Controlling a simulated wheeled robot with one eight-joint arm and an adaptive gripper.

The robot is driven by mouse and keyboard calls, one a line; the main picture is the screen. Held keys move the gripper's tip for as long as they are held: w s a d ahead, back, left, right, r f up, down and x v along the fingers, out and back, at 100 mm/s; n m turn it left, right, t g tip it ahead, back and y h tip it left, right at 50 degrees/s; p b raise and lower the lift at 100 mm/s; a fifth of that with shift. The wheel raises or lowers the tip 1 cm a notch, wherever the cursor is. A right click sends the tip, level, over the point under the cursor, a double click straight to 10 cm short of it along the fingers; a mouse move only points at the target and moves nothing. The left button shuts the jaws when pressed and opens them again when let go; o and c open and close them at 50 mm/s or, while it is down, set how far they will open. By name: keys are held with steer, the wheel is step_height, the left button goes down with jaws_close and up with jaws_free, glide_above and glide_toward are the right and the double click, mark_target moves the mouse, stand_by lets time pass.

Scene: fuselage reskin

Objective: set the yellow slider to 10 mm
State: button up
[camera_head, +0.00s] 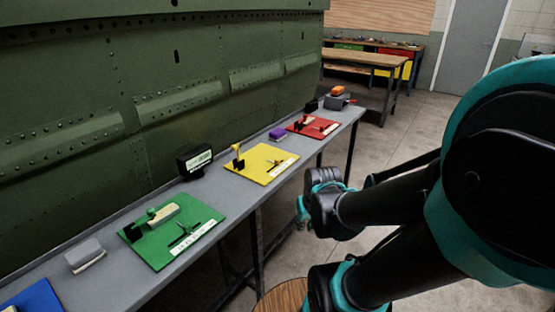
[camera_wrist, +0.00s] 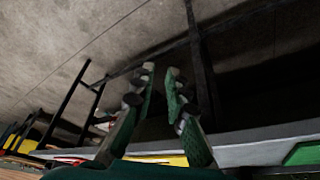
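The yellow board (camera_head: 268,164) lies on the long grey bench, with a small upright yellow slider part (camera_head: 237,150) on a black mount at its left side. A white scale strip (camera_head: 276,168) lies along its front; its marks are too small to read. The wrist view shows a yellow strip (camera_wrist: 170,160) at the bottom, probably the same board. My gripper (camera_head: 303,208) is in front of the bench, to the right of the yellow board and apart from it. In the wrist view my gripper (camera_wrist: 160,71) has its two fingers apart with nothing between them.
A green board (camera_head: 160,250) and a red board (camera_head: 314,128) flank the yellow one. A green riveted panel (camera_head: 90,80) rises behind the bench. Open floor lies right of it.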

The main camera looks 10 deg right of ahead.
steer(key=o, duration=0.4)
steer(key=w+r+n, duration=0.1)
steer(key=w+r, duration=0.2)
steer(key=w, duration=0.1)
steer(key=w+r+n, duration=0.1)
steer(key=w+r, duration=0.2)
steer(key=w, duration=0.1)
steer(key=w+r+n+y, duration=0.1)
steer(key=w+r, duration=0.2)
steer(key=w, duration=0.1)
steer(key=shift+w+r+n+g, duration=0.1)
steer(key=shift+r+n+g, duration=0.2)
steer(key=shift+r, duration=0.05)
steer(key=n+y, duration=0.2)
steer(key=n, duration=0.3)
glide_toward(278, 159)
steer(key=x, duration=0.8)
steer(key=shift+a+f, duration=0.15)
steer(key=shift+f, duration=0.2)
jaws_close()
